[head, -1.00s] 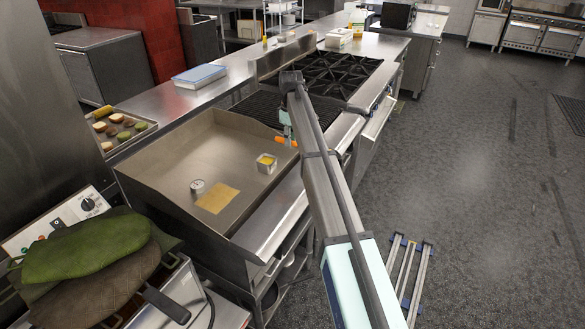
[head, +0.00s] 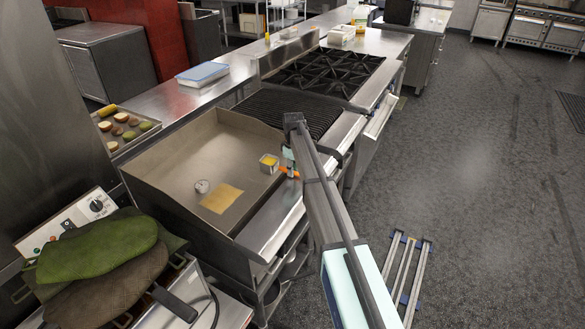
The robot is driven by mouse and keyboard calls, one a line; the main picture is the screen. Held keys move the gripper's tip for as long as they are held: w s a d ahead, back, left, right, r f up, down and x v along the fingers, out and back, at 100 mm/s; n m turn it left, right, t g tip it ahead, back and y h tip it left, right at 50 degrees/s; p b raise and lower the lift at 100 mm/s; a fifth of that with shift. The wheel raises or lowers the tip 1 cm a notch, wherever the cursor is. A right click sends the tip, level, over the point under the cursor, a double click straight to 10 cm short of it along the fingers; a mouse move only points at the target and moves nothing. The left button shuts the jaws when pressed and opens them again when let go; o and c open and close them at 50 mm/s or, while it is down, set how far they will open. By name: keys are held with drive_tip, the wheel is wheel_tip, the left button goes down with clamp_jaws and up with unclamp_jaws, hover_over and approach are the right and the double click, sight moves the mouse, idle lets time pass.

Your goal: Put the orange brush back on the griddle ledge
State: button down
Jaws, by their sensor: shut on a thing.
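The orange brush (head: 291,173) shows as a small orange piece at the right side of the griddle in the head view. My gripper (head: 289,165) is shut on it, mostly hidden behind my arm. The brush is over or at the griddle's front ledge (head: 266,226), near its right end. I cannot tell whether it touches the ledge. The griddle (head: 200,160) is a wide steel plate with raised back and side walls.
A small square cup with yellow contents (head: 269,163) stands on the griddle just left of my gripper. A dark grate (head: 285,110) adjoins on the right. The ledge's near part is clear.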

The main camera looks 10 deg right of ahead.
drive_tip(key=shift+f, duration=0.15)
drive_tip(key=c, duration=1)
unclamp_jaws()
wheel_tip(320, 180, up, 12)
drive_tip(key=b, duration=0.4)
drive_tip(key=shift+r+b, duration=0.2)
drive_tip(key=shift+b, duration=0.1)
drive_tip(key=shift+d, duration=0.1)
